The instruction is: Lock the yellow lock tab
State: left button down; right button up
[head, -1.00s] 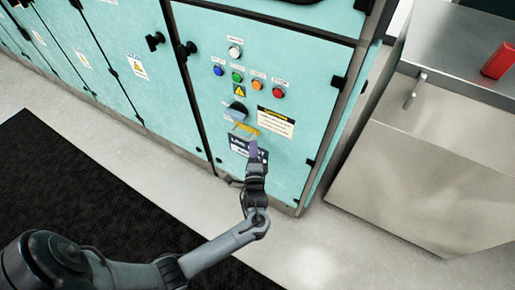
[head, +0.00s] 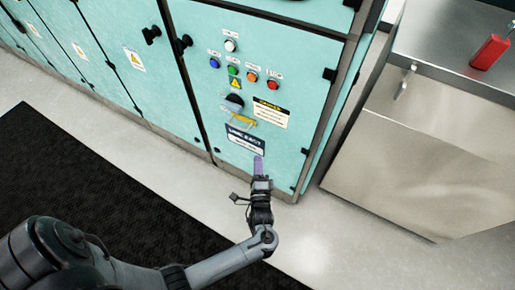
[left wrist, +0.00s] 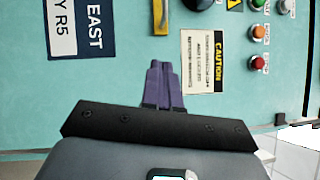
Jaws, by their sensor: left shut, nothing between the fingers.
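The yellow lock tab (head: 243,119) is on the teal cabinet door, just below a dark rotary switch with a grey-blue handle (head: 232,105). In the left wrist view the yellow tab (left wrist: 160,14) shows at the top edge, partly cut off. My left gripper (head: 258,160) has purple fingers and is in front of the lower door, below the tab and apart from it. In the left wrist view its fingers (left wrist: 158,68) are together with nothing between them, pointing toward the tab. My right gripper is not in view.
Coloured buttons (head: 252,76) sit above the switch. A caution label (head: 271,113) is right of the tab and a dark blue nameplate (head: 245,139) below it. A metal cabinet (head: 420,150) with a red object (head: 489,52) stands at right. Pale floor is clear.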

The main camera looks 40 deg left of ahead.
pick_arm(q)
jog(key=v, duration=0.3)
jog(key=shift+w+d, duration=0.1)
jog(key=shift+d, duration=0.05)
jog(key=shift+p, duration=0.3)
